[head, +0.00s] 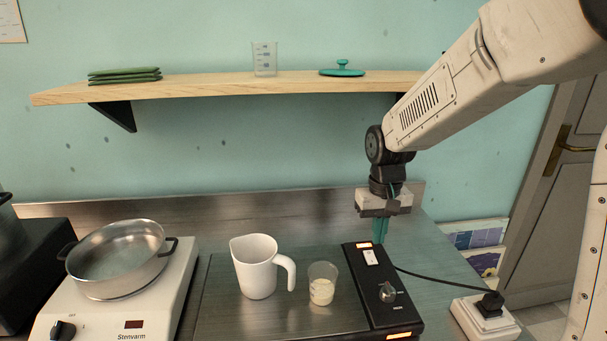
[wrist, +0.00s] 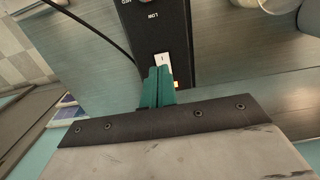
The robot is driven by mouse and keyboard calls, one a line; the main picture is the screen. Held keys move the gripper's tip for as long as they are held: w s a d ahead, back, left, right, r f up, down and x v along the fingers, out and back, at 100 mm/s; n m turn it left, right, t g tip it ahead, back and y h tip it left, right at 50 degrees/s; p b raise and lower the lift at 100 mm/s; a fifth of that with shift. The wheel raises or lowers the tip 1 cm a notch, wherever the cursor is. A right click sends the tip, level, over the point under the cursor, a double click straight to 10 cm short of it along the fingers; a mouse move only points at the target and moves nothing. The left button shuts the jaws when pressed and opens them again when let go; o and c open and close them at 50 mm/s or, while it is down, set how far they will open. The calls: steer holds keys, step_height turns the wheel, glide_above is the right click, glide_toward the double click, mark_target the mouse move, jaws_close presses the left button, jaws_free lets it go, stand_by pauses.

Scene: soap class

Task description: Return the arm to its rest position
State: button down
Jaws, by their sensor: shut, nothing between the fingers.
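My gripper (head: 380,230) hangs from my arm at the right of the head view, pointing down. Its teal fingers are together with nothing between them. The fingertips are just behind the back end of the black control panel (head: 383,293), near its white rocker switch (head: 370,257); whether they touch it I cannot tell. In the wrist view the closed fingers (wrist: 157,86) overlap the lower edge of the white switch (wrist: 162,62).
A white jug (head: 256,268) and a small beaker (head: 322,287) with pale contents stand left of the panel. A pan (head: 115,262) sits on a white hotplate at left. A wooden shelf (head: 215,88) runs along the wall. A black cable leads to a white socket box (head: 484,319).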

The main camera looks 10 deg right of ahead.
steer(key=s+d+r, duration=0.1)
steer(key=s+r, duration=0.2)
steer(key=s, duration=0.6)
steer(key=s+d+r+t, duration=0.1)
steer(key=s+r, duration=0.3)
steer(key=s, duration=0.5)
steer(key=s+d+r, duration=0.1)
steer(key=s+r, duration=0.3)
steer(key=s, duration=0.5)
steer(key=shift+t, duration=0.4)
